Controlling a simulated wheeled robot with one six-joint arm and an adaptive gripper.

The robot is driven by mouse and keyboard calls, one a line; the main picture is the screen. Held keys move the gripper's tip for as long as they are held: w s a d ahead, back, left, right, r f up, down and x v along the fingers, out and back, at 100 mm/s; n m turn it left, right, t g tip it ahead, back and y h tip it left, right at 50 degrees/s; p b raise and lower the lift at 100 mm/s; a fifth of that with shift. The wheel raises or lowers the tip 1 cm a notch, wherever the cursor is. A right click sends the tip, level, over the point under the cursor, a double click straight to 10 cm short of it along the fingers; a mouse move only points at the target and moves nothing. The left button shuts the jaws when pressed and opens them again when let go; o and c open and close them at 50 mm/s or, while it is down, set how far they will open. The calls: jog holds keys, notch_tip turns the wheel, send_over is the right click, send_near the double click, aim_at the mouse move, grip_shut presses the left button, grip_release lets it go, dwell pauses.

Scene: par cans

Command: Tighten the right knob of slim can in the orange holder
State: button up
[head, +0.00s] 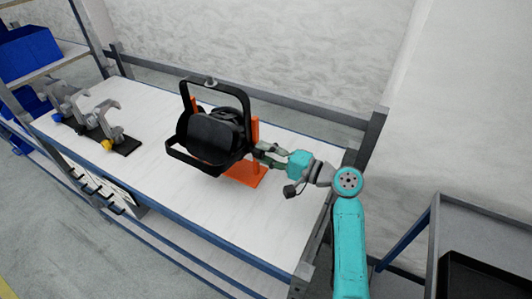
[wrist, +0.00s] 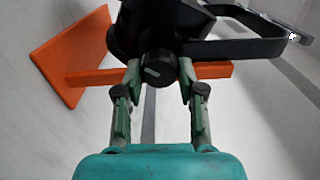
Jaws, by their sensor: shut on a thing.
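The slim can (head: 212,137) is black, with a black yoke frame around it. It sits in the orange holder (head: 246,174) on the bench, and the holder also shows in the wrist view (wrist: 72,55). My gripper (head: 262,153) reaches the can's right side from the right. In the wrist view my gripper (wrist: 159,75) has a finger on each side of the round black right knob (wrist: 158,69) and is shut on it. The knob has a pale mark across its face. In the head view the knob is hidden by my fingers.
The white bench (head: 150,170) has free room in front of the can. Grey clamps (head: 100,120) stand on a black strip at the left. Blue bins (head: 28,50) are on a shelf at far left. A grey cart (head: 485,235) stands at right.

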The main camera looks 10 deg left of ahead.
dwell(0.3)
jog(key=o, duration=1.1)
jog(key=shift+o, duration=0.2)
jog(key=v, duration=1.2)
